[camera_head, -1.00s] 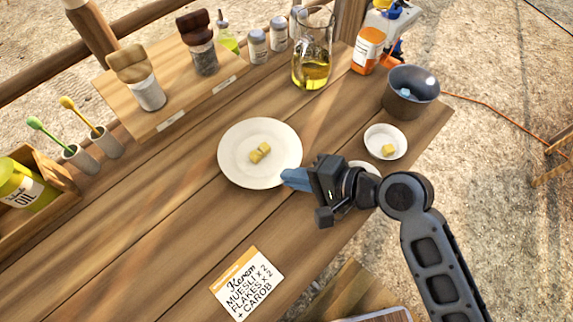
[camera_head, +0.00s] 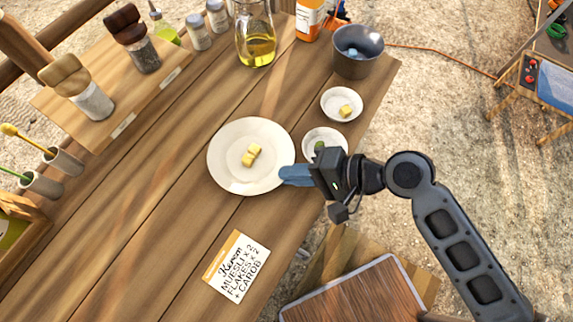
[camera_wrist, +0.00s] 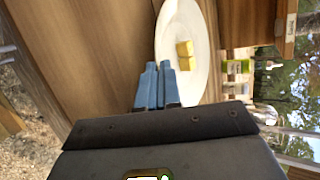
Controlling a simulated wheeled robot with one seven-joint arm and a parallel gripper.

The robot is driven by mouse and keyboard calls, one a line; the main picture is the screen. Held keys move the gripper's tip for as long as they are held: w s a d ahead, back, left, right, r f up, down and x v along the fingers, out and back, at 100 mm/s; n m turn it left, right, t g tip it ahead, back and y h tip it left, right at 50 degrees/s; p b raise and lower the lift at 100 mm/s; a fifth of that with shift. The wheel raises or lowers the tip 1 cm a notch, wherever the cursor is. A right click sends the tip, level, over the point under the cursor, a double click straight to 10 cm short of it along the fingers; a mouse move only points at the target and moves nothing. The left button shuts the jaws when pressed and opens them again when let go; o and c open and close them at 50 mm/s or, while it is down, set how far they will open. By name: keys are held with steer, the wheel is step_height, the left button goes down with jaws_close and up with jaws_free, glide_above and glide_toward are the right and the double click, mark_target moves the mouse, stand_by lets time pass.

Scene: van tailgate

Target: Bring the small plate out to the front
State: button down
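The small plate (camera_head: 228,171), round and white, bears two yellow cubes (camera_head: 252,155). It lies on or just over the wooden table, left of my gripper (camera_head: 284,175). The blue fingers overlap its lower right rim. In the wrist view, my gripper (camera_wrist: 157,75) has its fingers close together at the edge of the plate (camera_wrist: 203,55), so it is shut on the rim. The plate looks level, with the cubes near its middle. I cannot tell whether it is slightly lifted.
Two small white dishes stand near the plate's right: one (camera_head: 329,106) with a yellow cube, a nearer one (camera_head: 310,141) with something green, partly hidden. A dark bowl (camera_head: 357,66), a glass jug (camera_head: 255,40) and a spice rack (camera_head: 125,95) stand behind. An order card (camera_head: 237,267) lies in front.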

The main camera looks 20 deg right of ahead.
steer(key=c, duration=1.3)
jaws_free()
steer(key=shift+o, duration=0.2)
steer(key=shift+f, duration=0.1)
steer(key=shift+s, duration=0.1)
steer(key=shift+d, duration=0.1)
steer(key=b+v, duration=0.1)
steer(key=v, duration=0.5)
steer(key=shift+s+d+r, duration=0.1)
steer(key=shift+d+r, duration=0.05)
steer(key=shift+r, duration=0.05)
steer(key=shift+s+d+r, duration=0.25)
steer(key=shift+d+r, duration=0.1)
steer(key=shift+r, duration=0.1)
